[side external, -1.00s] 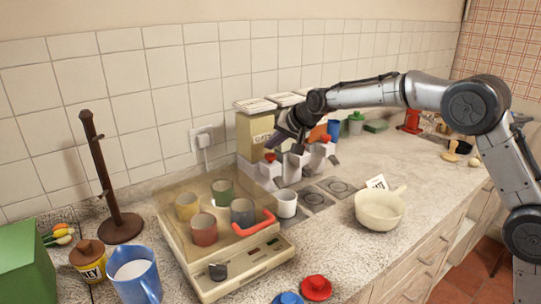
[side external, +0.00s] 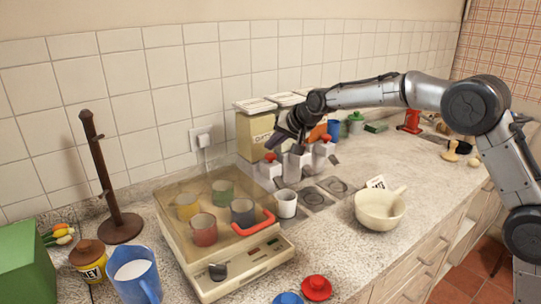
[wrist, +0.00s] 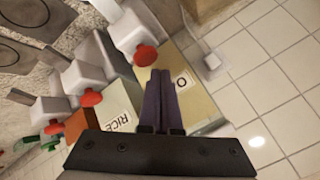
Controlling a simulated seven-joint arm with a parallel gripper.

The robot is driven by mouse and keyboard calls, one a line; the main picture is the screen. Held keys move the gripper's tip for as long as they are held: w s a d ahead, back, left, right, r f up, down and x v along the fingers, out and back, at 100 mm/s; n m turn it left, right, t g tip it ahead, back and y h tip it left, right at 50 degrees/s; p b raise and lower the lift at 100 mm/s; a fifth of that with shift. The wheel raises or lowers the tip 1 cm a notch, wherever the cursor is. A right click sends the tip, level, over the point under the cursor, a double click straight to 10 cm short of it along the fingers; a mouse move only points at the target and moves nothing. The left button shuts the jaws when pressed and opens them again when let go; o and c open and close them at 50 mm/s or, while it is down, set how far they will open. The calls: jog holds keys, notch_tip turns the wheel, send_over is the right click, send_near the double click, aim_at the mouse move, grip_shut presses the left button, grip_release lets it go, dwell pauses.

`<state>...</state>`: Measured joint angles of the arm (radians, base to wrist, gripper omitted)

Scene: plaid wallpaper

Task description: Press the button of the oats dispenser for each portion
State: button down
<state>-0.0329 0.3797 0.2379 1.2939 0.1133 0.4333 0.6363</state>
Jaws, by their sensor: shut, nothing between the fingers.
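The oats dispenser (side external: 254,134) is the leftmost of three dispensers against the tiled wall, a yellowish box with a white spout block at its front. Its red button (side external: 270,157) sits on top of the spout block. In the wrist view the red button (wrist: 145,55) lies just beyond and left of my fingertips, and the box (wrist: 196,103) with its "O" label is behind them. My gripper (side external: 271,144) is shut and empty, just above the button in the side view; the fingers (wrist: 160,74) also show in the wrist view. They look apart from the button, though exact contact is unclear.
A white cup (side external: 286,203) stands by the oats spout. The rice dispenser (wrist: 115,112) and another dispenser stand alongside. A cream pot (side external: 380,212) is at the right. A glass-topped box (side external: 215,277) with several cups and a red handle stands at the front left.

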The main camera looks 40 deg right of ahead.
aim_at(273, 157)
jog(key=shift+f, duration=0.4)
jog(key=shift+f, duration=0.75)
dwell(0.9)
jog(key=shift+r, duration=1.15)
jog(key=shift+r, duration=0.1)
jog(key=shift+r, duration=2.4)
dwell(0.5)
notch_tip(273, 157, up, 4)
jog(key=shift+f, duration=0.1)
